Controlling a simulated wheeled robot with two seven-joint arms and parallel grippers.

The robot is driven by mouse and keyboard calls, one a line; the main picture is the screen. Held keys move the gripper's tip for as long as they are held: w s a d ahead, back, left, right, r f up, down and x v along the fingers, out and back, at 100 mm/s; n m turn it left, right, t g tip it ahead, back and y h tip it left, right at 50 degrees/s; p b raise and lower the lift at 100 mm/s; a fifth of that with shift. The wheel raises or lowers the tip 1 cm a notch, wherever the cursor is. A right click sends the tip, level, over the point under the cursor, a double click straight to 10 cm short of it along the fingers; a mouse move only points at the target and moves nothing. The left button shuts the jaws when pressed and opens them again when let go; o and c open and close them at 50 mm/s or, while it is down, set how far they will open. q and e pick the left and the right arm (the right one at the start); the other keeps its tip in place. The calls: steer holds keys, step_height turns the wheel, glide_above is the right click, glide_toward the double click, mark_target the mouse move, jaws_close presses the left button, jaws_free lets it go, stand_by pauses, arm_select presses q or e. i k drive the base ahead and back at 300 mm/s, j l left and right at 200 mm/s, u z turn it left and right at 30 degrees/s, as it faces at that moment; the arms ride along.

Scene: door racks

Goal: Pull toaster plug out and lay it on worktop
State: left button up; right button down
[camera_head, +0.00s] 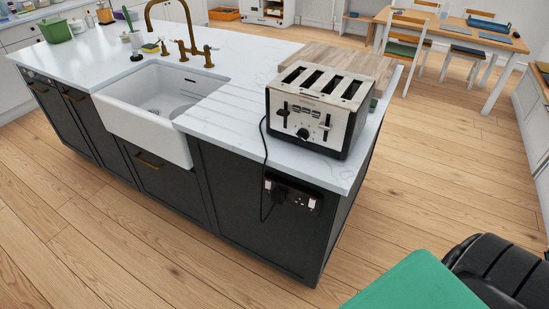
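A silver and black four-slot toaster (318,106) stands upright on the front right corner of the white worktop (240,120). Its black cord (264,160) hangs over the worktop edge, loops below the socket and comes back up. The dark plug (279,193) sits at the left side of a dark double wall socket (303,199) on the island's dark front panel, and appears to be in it. The plug's outline is hard to make out against the dark socket. Neither of my grippers is in view.
A white sink (150,115) with a brass tap (190,30) is left of the toaster. A wooden board (345,62) lies behind it. The worktop between sink and toaster is clear. A green surface (420,285) and a black ribbed object (500,270) fill the lower right corner.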

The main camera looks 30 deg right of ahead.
mark_target(278, 196)
steer(key=z, duration=1)
